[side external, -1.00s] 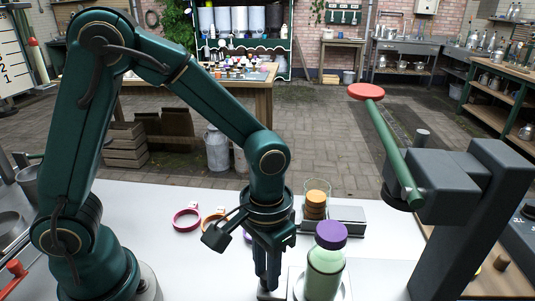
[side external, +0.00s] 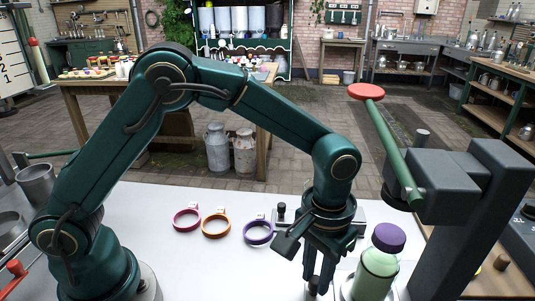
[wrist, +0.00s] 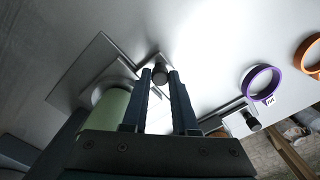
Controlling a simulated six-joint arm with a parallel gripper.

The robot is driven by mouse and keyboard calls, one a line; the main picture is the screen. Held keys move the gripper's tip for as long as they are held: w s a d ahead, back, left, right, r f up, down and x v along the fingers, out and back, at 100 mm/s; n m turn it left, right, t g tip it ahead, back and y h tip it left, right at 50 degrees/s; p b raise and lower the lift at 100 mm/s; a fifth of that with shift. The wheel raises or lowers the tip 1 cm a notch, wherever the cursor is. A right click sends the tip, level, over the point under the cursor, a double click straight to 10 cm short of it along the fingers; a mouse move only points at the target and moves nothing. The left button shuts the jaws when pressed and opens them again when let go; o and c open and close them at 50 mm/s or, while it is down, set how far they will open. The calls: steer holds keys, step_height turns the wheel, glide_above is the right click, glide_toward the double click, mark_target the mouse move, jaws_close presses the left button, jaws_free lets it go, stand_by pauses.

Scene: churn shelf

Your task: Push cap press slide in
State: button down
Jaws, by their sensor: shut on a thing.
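The bottle (side external: 377,270) is pale green with a purple cap (side external: 388,237). It stands upright on the slide plate (side external: 347,281), left of and apart from the dark grey press column (side external: 465,220). The press lever (side external: 392,140) is green with a red knob (side external: 366,91) and is raised. My gripper (side external: 316,287) is low, just left of the bottle, fingers pointing down. In the wrist view my gripper (wrist: 160,82) is shut on the slide's dark knob (wrist: 160,72). The green bottle side (wrist: 109,108) shows left of the fingers, partly hidden by my gripper.
Pink (side external: 187,219), orange (side external: 215,225) and purple (side external: 258,232) rings lie on the white table left of my gripper. A small device with a black knob (side external: 281,209) is behind my gripper. The white tabletop (side external: 220,270) front left of my gripper is clear.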

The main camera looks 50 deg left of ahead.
steer(key=shift+w+d, duration=0.2)
steer(key=shift+w, duration=0.05)
steer(key=c, duration=0.7)
jaws_free()
steer(key=shift+s+r, duration=0.1)
steer(key=shift+r, duration=2.5)
